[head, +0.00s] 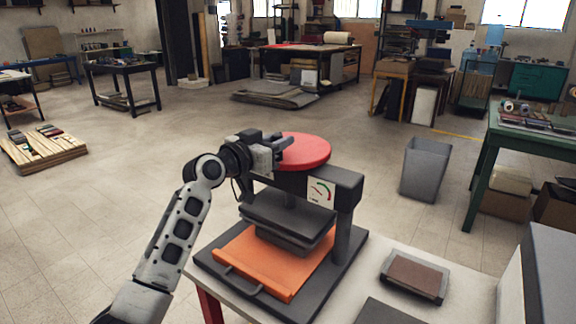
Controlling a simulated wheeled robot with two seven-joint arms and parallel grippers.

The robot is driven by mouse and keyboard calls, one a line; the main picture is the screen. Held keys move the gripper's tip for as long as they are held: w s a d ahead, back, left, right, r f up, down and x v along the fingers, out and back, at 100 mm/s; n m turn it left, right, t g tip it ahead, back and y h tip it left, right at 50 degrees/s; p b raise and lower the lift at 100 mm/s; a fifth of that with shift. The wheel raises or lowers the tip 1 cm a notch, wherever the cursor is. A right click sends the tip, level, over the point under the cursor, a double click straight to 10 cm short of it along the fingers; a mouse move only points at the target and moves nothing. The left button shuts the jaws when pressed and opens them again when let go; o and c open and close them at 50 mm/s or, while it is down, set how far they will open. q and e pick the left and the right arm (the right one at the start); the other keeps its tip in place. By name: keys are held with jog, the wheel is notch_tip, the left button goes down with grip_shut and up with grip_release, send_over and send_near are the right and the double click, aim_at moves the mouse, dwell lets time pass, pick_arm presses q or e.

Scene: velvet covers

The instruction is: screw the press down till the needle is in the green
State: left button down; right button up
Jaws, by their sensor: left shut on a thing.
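The press (347,205) stands on a white-topped table, with a dark frame and base. On top is a round red wheel (308,152). My left gripper (280,150) is at the wheel's left edge and shut on it; the fingertips are partly hard to make out. A white gauge (321,191) on the crossbar has a coloured arc with red and green; the needle is too small to read surely. The dark platen (287,213) sits low over a dark block above an orange tray (265,265) with a front handle. My right gripper is not in view.
A brown-covered book or block (415,277) lies on the table (455,300) right of the press. A large grey box edge (550,275) stands at the far right. A grey bin (425,170) and green bench (530,128) are beyond.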

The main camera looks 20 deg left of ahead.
pick_arm(q)
jog(key=shift+a+f+b, duration=0.25)
jog(key=shift+a+b, duration=0.3)
jog(key=shift+b, duration=0.15)
jog(key=shift+w+a+r, duration=0.1)
jog(key=shift+a+r, duration=0.15)
jog(key=shift+a, duration=0.25)
jog(key=c, duration=1.3)
grip_release()
jog(key=shift+d, duration=0.1)
jog(key=b+v, duration=0.3)
jog(key=v, duration=1.3)
jog(key=shift+w, duration=0.1)
